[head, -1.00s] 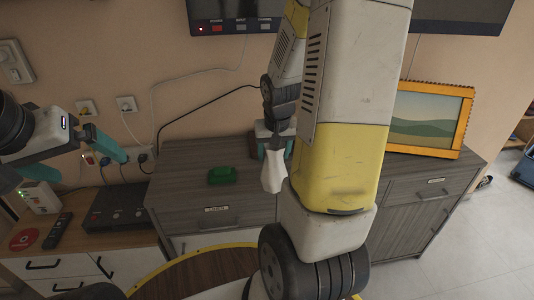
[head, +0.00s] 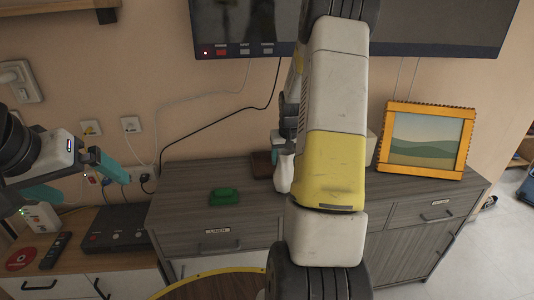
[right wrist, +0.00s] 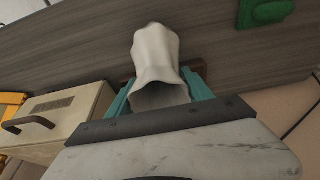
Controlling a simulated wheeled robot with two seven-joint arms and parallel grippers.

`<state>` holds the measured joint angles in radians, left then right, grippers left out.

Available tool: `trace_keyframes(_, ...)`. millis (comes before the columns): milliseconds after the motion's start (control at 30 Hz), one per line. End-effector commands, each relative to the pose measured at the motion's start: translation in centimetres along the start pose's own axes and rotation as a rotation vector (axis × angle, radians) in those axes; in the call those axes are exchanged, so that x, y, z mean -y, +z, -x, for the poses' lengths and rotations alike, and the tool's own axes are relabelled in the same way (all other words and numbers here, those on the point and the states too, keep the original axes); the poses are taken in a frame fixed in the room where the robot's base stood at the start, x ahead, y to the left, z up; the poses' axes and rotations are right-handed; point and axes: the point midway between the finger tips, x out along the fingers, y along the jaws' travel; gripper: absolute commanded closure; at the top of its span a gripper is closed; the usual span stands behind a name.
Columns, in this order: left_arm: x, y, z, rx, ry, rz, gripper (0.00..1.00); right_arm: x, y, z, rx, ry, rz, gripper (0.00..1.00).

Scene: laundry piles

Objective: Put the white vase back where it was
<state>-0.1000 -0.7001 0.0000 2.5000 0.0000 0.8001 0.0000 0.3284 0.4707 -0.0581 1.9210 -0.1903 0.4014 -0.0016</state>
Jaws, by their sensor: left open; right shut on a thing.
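The white vase (head: 284,173) is seen over the grey wood cabinet (head: 180,203), at the left edge of my right arm. In the right wrist view the vase (right wrist: 157,62) is between the teal fingers of my right gripper (right wrist: 158,90), which is shut on it. Its open mouth faces the wrist camera. I cannot tell whether its base touches the cabinet top. In the head view my right arm hides most of the right gripper. My left gripper (head: 92,186) is open and empty at the far left, away from the vase.
A green object (head: 224,196) lies left of the vase. A brown object (head: 262,165) is close behind it. A cream box with a handle (right wrist: 65,115) and an orange-framed picture (head: 428,140) stand to the right. A TV (head: 430,30) hangs above. Cabinet top around the green object is clear.

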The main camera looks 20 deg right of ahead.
Motion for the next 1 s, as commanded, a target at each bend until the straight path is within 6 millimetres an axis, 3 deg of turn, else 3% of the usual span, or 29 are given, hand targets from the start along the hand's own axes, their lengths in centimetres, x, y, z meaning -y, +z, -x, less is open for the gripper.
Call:
trace_keyframes(100,0.0,0.0,0.0,0.000,0.000,0.000,0.00,0.0,0.3,-1.0,-0.002,0.000,-0.001,1.00)
trace_keyframes(433,0.0,0.0,0.0,0.000,0.000,0.000,0.00,0.0,0.4,-1.3,-0.002,0.000,-0.001,1.00)
trace_keyframes(467,0.0,0.0,0.0,0.000,0.000,0.000,0.00,0.0,0.4,-1.3,-0.001,0.000,-0.001,0.37)
trace_keyframes(533,0.0,0.0,0.0,0.000,0.000,0.000,0.00,0.0,0.4,-1.3,-0.001,0.000,-0.001,0.23)
trace_keyframes(567,0.0,0.0,0.0,0.000,0.000,0.000,0.00,0.0,0.4,-1.3,-0.001,0.000,-0.001,0.19)
trace_keyframes(867,0.0,0.0,0.0,0.000,0.000,0.000,0.00,0.0,0.4,-1.2,-0.002,0.000,-0.001,0.19)
trace_keyframes(1000,0.0,0.0,0.0,0.000,0.000,0.000,0.00,0.0,0.2,-0.2,-0.003,0.001,-0.001,0.19)
